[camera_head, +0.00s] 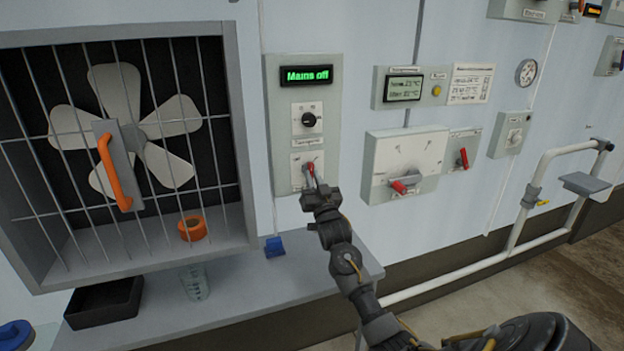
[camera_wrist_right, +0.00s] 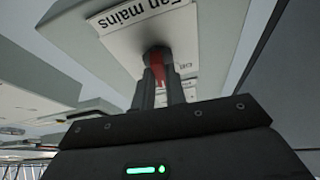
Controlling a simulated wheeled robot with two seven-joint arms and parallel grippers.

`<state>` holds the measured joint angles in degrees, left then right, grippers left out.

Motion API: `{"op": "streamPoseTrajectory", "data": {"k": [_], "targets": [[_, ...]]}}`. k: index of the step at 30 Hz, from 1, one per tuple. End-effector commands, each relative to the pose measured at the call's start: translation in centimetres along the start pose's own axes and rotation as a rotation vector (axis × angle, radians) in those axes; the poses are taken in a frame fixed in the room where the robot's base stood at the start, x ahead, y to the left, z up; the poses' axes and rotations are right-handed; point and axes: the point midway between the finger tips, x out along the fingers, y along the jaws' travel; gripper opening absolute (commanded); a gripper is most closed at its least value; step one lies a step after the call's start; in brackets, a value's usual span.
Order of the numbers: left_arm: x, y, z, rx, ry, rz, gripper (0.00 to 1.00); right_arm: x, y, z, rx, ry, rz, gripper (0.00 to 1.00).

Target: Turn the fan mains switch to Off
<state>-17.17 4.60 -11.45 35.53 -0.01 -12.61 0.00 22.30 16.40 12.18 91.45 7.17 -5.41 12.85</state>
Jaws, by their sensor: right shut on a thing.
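The fan mains switch (camera_head: 309,167) is a red handle low on the grey panel (camera_head: 288,140) beside the fan cage. In the right wrist view the red handle (camera_wrist_right: 158,68) sits below a label reading "Fan mains" (camera_wrist_right: 140,22). My right gripper (camera_head: 312,182) is shut on the handle, with its fingers on both sides of it in the right wrist view. The fingers hide part of the handle, and its exact angle is hard to tell. The panel's display (camera_head: 307,75) reads "Mains off" in green. My left gripper is not in view.
The barred fan cage (camera_head: 235,130) stands left of the panel, with an orange handle (camera_head: 112,170) on its front. A box with a red lever (camera_head: 405,184) is close on the right. Below is a shelf (camera_head: 240,292) with a blue block (camera_head: 274,247) and a clear cup (camera_head: 194,283).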

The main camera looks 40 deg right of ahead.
Motion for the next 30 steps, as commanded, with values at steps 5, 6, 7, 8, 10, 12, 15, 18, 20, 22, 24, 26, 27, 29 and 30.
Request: {"op": "streamPoseTrajectory", "data": {"k": [5,6,7,8,10,12,15,18,20,22,24,26,27,29,30], "targets": [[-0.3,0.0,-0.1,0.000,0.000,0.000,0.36,0.0,0.3,0.0,-0.161,-0.004,-0.066,0.00],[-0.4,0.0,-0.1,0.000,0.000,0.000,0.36,0.0,0.4,0.1,-0.194,-0.004,-0.080,0.00],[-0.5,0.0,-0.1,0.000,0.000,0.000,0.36,0.0,0.4,0.0,-0.222,-0.004,-0.090,0.00],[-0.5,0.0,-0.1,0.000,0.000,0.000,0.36,0.0,0.4,0.0,-0.248,-0.004,-0.102,0.00],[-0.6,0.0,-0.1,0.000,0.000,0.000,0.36,0.0,0.5,0.0,-0.309,-0.004,-0.128,0.00],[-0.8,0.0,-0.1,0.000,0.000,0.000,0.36,0.0,0.6,-0.1,-0.370,-0.004,-0.153,0.00],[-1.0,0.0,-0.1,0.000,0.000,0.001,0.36,0.0,0.7,-0.1,-0.455,-0.004,-0.188,0.00],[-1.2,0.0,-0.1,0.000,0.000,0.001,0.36,0.1,0.7,-0.1,-0.534,-0.004,-0.221,0.00],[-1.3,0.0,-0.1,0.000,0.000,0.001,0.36,0.1,0.8,-0.2,-0.578,-0.004,-0.239,0.00],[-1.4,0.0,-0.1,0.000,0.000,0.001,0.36,0.1,0.8,-0.2,-0.624,-0.004,-0.259,0.00],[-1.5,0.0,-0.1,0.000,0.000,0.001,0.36,0.1,0.8,-0.2,-0.666,-0.004,-0.277,0.00],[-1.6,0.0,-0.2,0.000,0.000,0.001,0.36,0.1,0.8,-0.2,-0.699,-0.004,-0.290,0.00],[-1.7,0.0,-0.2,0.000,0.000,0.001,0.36,0.1,0.9,-0.2,-0.718,-0.004,-0.298,0.00],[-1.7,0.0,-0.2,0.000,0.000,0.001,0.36,0.1,0.9,-0.2,-0.744,-0.003,-0.308,0.00],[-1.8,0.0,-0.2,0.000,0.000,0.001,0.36,0.1,0.9,-0.2,-0.758,-0.004,-0.314,0.00]]}}
